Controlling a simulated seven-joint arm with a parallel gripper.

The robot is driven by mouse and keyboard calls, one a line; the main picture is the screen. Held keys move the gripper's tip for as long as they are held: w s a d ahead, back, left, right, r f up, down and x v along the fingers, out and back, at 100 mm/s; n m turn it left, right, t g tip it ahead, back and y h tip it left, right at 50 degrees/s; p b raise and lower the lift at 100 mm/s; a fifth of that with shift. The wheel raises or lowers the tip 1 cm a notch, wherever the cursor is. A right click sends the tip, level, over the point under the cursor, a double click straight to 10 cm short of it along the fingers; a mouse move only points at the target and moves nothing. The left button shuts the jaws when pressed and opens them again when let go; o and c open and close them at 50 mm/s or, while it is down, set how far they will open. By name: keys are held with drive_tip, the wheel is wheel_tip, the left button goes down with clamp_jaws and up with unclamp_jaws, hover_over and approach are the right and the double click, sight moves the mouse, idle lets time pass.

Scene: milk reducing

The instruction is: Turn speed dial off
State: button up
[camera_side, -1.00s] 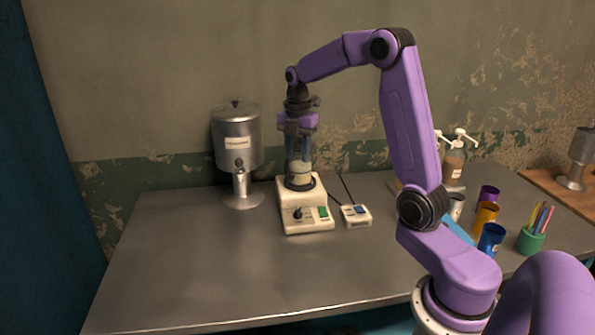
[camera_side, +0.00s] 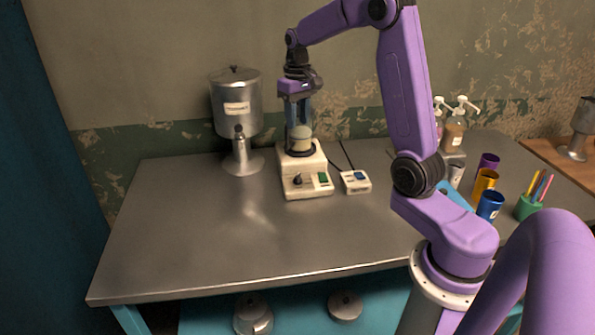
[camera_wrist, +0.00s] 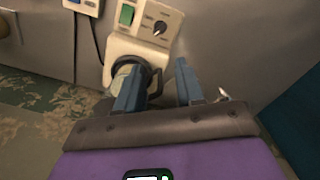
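The speed dial is a dark knob (camera_side: 298,180) on the front of a cream blender base (camera_side: 310,194). In the wrist view the dial (camera_wrist: 160,28) sits on a marked panel, its pointer slanted. A clear jug with pale contents (camera_side: 300,141) stands upright on the base. In the wrist view its dark handle (camera_wrist: 157,80) shows near my fingers. My gripper (camera_side: 298,122) points down above the base, behind and above the dial. In the wrist view the blue fingers of my gripper (camera_wrist: 160,82) are apart with no object clamped between them. Part of the jug is hidden.
A green switch (camera_side: 323,178) is beside the dial. A metal dispenser (camera_side: 237,105) stands to the left. Coloured cups (camera_side: 489,205) are at the right. The table front (camera_side: 240,245) is clear.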

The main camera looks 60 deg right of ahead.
drive_tip(key=m, duration=1.2)
approach(298, 175)
wheel_tip(298, 175, down, 8)
drive_tip(key=shift+f, duration=0.2)
clamp_jaws()
